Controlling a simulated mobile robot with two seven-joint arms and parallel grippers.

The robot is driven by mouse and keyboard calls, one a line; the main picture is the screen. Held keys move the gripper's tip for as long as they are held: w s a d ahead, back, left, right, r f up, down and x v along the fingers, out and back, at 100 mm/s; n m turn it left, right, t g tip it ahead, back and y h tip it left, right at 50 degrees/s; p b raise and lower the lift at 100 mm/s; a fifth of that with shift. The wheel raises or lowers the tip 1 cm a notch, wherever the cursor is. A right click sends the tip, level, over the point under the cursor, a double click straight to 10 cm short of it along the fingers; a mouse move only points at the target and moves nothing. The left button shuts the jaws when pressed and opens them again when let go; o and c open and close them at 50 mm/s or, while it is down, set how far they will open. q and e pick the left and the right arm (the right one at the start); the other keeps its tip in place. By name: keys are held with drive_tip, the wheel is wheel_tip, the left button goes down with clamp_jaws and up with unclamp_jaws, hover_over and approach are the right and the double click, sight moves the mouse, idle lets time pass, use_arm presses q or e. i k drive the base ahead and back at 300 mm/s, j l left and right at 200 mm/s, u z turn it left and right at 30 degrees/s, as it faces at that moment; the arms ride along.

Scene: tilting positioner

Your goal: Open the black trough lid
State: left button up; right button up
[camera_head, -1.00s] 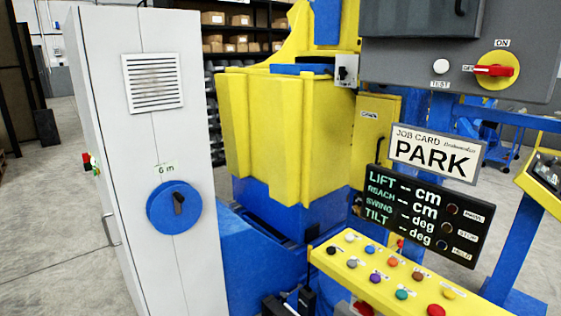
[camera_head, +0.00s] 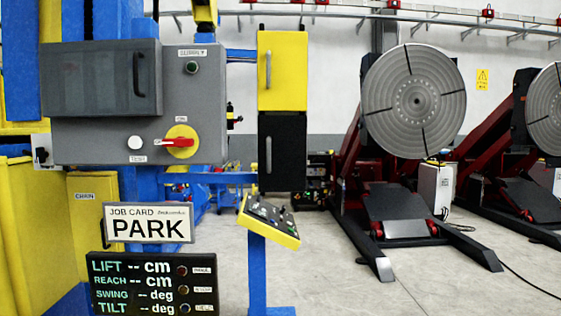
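A black door or lid (camera_head: 283,152) with an upright grey handle (camera_head: 268,154) is in the middle of the head view, directly below a yellow door (camera_head: 283,70) with its own handle. It looks shut. A dark grey cover (camera_head: 105,77) with a black handle is on the front of the grey control box at the left and also looks shut. No label naming a trough is readable, so I cannot tell for certain which one is the trough lid. Neither of my grippers is in view.
The grey control box (camera_head: 210,110) carries a red switch on a yellow disc (camera_head: 181,142). Below are the PARK card (camera_head: 148,222), a dark display (camera_head: 153,284) and a sloped yellow console (camera_head: 269,222). Round-plate positioners (camera_head: 414,100) stand at right. Floor in front is clear.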

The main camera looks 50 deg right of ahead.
sight(282, 139)
drive_tip(key=z, duration=1.4)
